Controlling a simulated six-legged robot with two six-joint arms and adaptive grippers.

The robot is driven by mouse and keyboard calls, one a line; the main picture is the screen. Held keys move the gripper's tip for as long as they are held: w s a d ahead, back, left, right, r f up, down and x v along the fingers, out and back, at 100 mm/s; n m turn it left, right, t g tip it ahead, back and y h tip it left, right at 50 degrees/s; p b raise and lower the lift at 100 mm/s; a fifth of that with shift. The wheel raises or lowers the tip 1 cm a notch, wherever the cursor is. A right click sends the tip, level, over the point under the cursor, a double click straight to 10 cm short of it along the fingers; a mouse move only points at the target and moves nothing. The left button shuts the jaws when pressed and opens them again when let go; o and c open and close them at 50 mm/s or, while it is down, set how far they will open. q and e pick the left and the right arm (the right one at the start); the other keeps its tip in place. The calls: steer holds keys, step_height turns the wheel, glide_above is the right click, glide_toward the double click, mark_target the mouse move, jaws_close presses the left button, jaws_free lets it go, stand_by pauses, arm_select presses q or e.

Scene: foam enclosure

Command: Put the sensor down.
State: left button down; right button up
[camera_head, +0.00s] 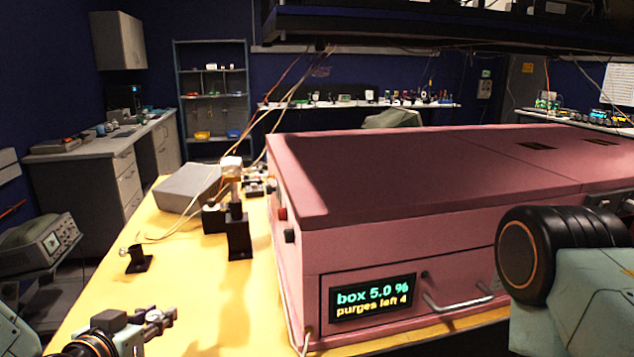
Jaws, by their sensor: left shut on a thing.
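My left gripper (152,322) is at the lower left, low in the picture, over the front left part of the yellow table top (200,300). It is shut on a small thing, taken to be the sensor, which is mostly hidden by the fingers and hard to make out. My right arm shows at the right edge, in front of the pink box, but its gripper is out of view.
A long pink foam box (400,180) with a lit display (372,297) and metal handle (458,303) fills the middle and right. Black stands (238,235), a small black holder (138,260) and a grey case (188,187) stand on the table. Its front left is clear.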

arm_select(q)
steer(key=s+d+f+m+g+h+b, duration=0.5)
steer(key=s+d+f+m+h+b, duration=0.2)
steer(key=f, duration=0.5)
steer(key=d+m+h+b, duration=0.1)
steer(key=d+m+h, duration=0.1)
steer(key=shift+s+m+g+h+b, duration=0.3)
steer(key=shift+s+m+g+b, duration=0.05)
steer(key=shift+s+m+g, duration=0.05)
steer(key=shift+d+r, duration=0.1)
